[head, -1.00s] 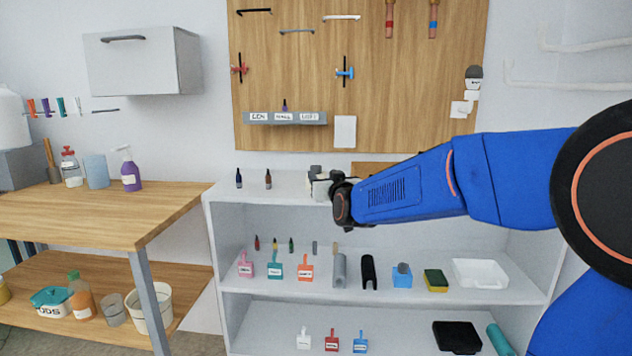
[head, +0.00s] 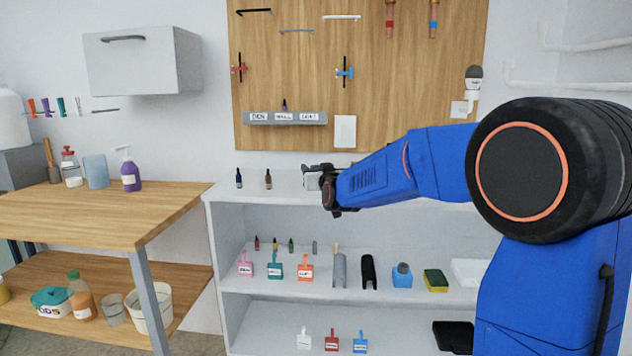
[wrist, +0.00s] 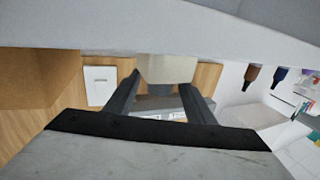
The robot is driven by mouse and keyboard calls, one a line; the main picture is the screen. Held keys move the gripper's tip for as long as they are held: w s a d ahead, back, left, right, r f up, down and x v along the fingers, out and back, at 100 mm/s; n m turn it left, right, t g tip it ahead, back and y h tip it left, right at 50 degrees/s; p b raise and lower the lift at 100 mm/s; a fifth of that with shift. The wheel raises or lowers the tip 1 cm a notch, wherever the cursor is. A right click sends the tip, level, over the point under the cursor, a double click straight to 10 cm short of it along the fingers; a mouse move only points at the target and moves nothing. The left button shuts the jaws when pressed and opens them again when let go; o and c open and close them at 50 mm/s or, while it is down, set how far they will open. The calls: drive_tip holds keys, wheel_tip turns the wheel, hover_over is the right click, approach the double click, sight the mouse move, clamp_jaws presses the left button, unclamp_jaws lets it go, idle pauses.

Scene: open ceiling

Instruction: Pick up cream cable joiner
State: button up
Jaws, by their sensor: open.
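A cream block (wrist: 168,68), apparently the cable joiner, stands on the white shelf unit's top in the wrist view, where the picture is turned over. Its outer end shows between the two dark fingers of my gripper (wrist: 160,82). The fingers are apart, one to each side of it, and I cannot tell whether either touches it. In the head view my gripper (head: 313,174) is low over the shelf top. A pale patch shows there, too small to tell from the gripper's own parts.
A dark blue bottle (head: 239,179) and a brown bottle (head: 268,180) stand left of the gripper on the shelf top (head: 222,192). A wooden pegboard (head: 400,100) rises behind. Small labelled items and tools fill the shelf below.

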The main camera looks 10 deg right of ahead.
drive_tip(key=c, duration=1.2)
drive_tip(key=shift+o, duration=0.2)
